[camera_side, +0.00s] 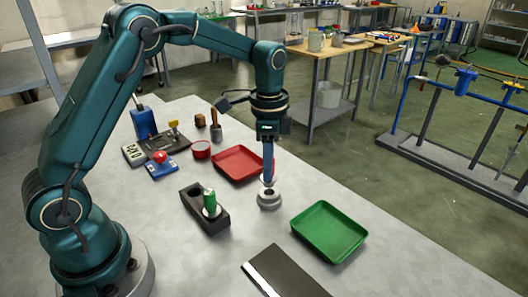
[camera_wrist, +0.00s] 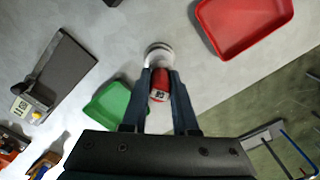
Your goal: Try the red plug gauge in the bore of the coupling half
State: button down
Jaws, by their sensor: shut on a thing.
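My gripper (camera_side: 268,182) points straight down with its blue fingers shut on the red plug gauge (camera_wrist: 159,86). The gauge's red handle shows between the fingers in the wrist view, with a small pale marking on its end; its lower end is hidden. In the side view the fingertips are directly over the coupling half (camera_side: 269,199), a grey stepped ring on the table. The coupling half also shows as a pale ring (camera_wrist: 158,50) just beyond the fingertips in the wrist view. I cannot tell whether the gauge's tip is in the bore or just above it.
A dark block (camera_side: 197,209) holding a green plug gauge (camera_side: 209,200) is left of the coupling half. A red tray (camera_side: 238,164) lies behind and a green tray (camera_side: 329,231) to the front right. A dark flat plate (camera_side: 285,272) lies at the front. Bare table surrounds the coupling half.

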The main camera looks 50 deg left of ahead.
jog(key=shift+r, duration=0.6)
jog(key=shift+r, duration=0.7)
jog(key=shift+r, duration=0.1)
